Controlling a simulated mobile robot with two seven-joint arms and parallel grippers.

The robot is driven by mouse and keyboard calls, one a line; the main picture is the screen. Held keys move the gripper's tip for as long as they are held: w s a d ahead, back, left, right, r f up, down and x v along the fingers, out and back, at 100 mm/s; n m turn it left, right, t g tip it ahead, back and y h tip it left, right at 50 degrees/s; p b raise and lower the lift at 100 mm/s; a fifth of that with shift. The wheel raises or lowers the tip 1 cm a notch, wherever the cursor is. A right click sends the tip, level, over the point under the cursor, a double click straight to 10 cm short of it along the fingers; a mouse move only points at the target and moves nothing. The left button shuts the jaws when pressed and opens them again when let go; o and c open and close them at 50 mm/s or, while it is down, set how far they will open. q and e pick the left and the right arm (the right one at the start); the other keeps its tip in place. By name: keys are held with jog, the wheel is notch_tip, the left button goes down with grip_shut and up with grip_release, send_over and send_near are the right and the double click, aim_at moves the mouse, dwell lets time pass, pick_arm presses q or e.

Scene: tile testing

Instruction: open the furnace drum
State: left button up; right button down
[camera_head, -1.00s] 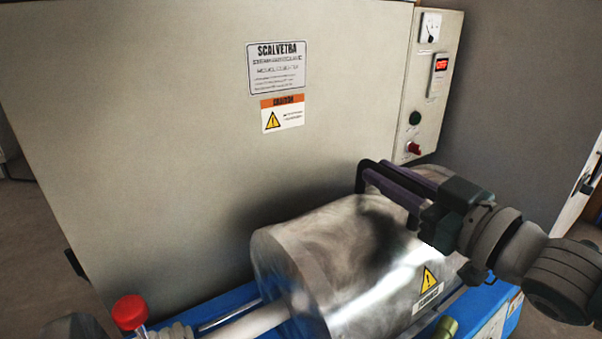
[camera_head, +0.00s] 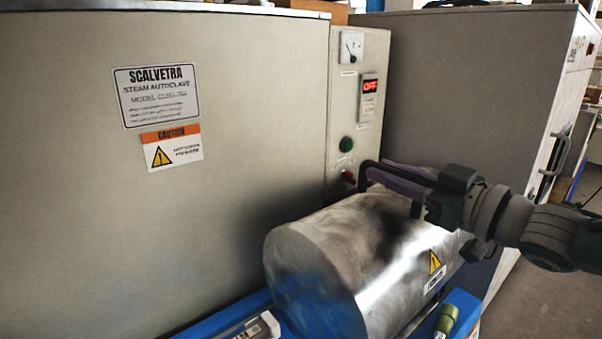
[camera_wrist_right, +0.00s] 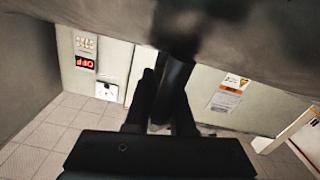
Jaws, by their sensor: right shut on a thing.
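The furnace drum (camera_head: 340,255) is a scuffed silver metal cylinder in front of the large beige cabinet, lying on its side over a blue base. A dark bar handle (camera_head: 363,178) stands on its top. My right gripper (camera_head: 398,180) reaches in from the right and is shut on this handle. In the right wrist view the dark fingers (camera_wrist_right: 165,105) close around the dark handle, with the drum's grey surface (camera_wrist_right: 260,40) above. The far side of the handle is partly hidden by the fingers. My left gripper does not show.
The beige cabinet (camera_head: 230,60) stands close behind the drum. Its control panel (camera_head: 352,110) has a gauge, a red OFF display, and green and red buttons. A second grey cabinet (camera_head: 450,90) stands at right. An olive knob (camera_head: 446,318) sits at the drum's front. Floor at right is clear.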

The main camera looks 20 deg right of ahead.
jog(key=c, duration=0.8)
grip_release()
jog(key=shift+s+d+r+p, duration=0.15)
jog(key=shift+s+p, duration=0.3)
jog(key=shift+p, duration=0.05)
jog(key=p+v, duration=0.4)
jog(key=v, duration=0.4)
jog(key=shift+s+d, duration=0.2)
jog(key=shift+s, duration=0.3)
